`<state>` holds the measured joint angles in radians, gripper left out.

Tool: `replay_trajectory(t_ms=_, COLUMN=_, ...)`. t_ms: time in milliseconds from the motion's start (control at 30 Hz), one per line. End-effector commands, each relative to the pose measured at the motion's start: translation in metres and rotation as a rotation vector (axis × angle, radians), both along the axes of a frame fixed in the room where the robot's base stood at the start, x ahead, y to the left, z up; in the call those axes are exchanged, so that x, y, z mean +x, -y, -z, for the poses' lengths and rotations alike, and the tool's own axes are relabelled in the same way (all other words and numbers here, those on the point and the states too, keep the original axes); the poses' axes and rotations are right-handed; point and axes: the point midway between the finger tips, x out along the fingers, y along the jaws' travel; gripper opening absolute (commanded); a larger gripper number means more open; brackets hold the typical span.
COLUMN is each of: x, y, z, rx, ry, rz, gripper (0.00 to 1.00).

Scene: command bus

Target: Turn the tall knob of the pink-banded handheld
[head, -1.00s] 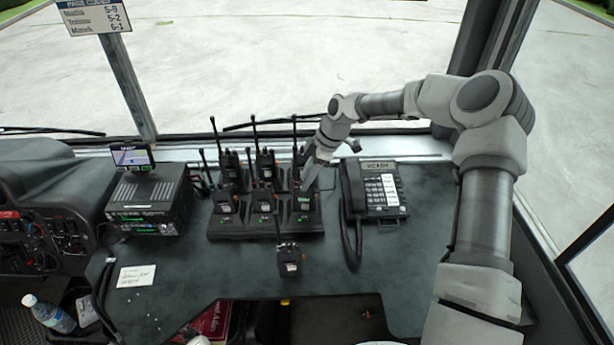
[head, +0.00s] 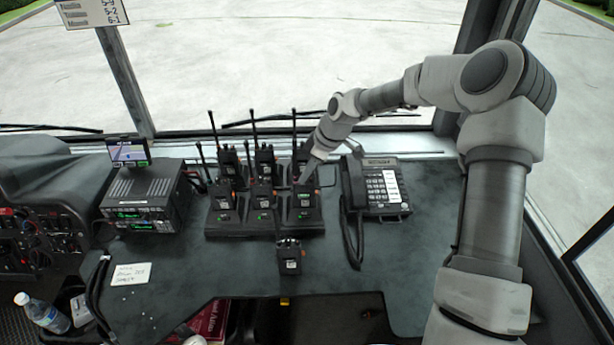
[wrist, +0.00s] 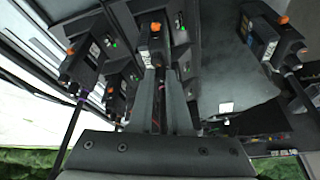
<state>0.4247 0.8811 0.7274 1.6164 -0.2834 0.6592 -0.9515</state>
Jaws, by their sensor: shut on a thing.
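My gripper (head: 305,181) reaches down from the right to the top of the front-row right handheld (head: 302,198) in the charger (head: 265,230). In the wrist view, my gripper (wrist: 161,72) has its fingers close together at the top of that handheld (wrist: 152,42), which has an orange cap. The fingers are shut on a small part there, apparently the knob, mostly hidden between the fingertips. A thin dark part with a reddish mark shows between the fingers.
Other handhelds with tall antennas stand close by, including a left one (wrist: 85,60) in the wrist view. A separate handheld (head: 290,256) stands in front of the charger. A desk phone (head: 378,190) is to the right, a radio unit (head: 148,200) to the left.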

Motion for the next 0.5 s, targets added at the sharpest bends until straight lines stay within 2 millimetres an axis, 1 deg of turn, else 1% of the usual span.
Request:
replay_trajectory(t_ms=133, x=-0.0007, y=-0.0005, z=0.0, rx=0.002, ry=-0.001, rz=0.038, gripper=0.0)
replay_trajectory(t_ms=367, x=-0.0006, y=-0.0005, z=-0.0004, rx=0.002, ry=-0.002, rz=0.039, gripper=0.0)
replay_trajectory(t_ms=400, x=-0.0006, y=-0.0005, z=-0.0004, rx=0.002, ry=-0.001, rz=0.038, gripper=0.18)
replay_trajectory(t_ms=467, x=-0.0006, y=-0.0005, z=-0.0004, rx=0.002, ry=-0.001, rz=0.038, gripper=0.29)
replay_trajectory(t_ms=500, x=-0.0005, y=-0.0004, z=-0.0004, rx=0.002, ry=-0.001, rz=0.038, gripper=0.36)
